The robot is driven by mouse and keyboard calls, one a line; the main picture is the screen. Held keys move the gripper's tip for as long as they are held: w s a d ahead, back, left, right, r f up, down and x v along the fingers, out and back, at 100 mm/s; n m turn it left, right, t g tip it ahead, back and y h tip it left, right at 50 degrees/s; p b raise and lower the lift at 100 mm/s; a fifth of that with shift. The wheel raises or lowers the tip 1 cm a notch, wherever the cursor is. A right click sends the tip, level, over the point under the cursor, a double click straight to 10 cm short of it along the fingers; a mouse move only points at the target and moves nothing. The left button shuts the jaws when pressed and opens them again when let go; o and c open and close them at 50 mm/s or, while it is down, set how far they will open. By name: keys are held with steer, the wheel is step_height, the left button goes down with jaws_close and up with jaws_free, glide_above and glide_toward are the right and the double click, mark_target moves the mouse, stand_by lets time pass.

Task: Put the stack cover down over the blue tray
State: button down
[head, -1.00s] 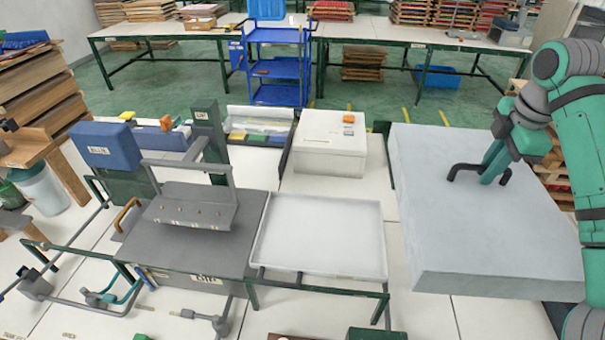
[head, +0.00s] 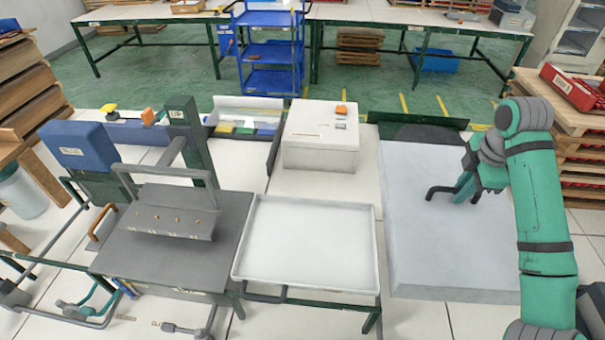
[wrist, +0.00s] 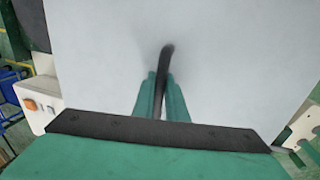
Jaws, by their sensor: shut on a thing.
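The stack cover (head: 440,245) is a large pale grey box with a black bar handle (head: 441,190) on top, at the right of the head view. My gripper (head: 464,188) is shut on this handle. In the wrist view, the two green fingers (wrist: 162,98) close on the handle (wrist: 166,55), and the cover's top (wrist: 230,50) fills most of the picture. I cannot make out a blue tray; what lies under the cover is hidden. I cannot tell whether the cover hangs or rests.
A whitish tray (head: 372,270) on a green frame stands close left of the cover. A grey press (head: 125,250) is further left. A white box (head: 320,160) and a dark green panel (head: 400,121) stand behind.

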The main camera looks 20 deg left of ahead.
step_height(320, 180, down, 18)
steer(key=shift+f, duration=0.25)
stand_by(0.7)
steer(key=c, duration=1.8)
jaws_free()
steer(key=shift+a, duration=0.1)
steer(key=shift+o, duration=0.2)
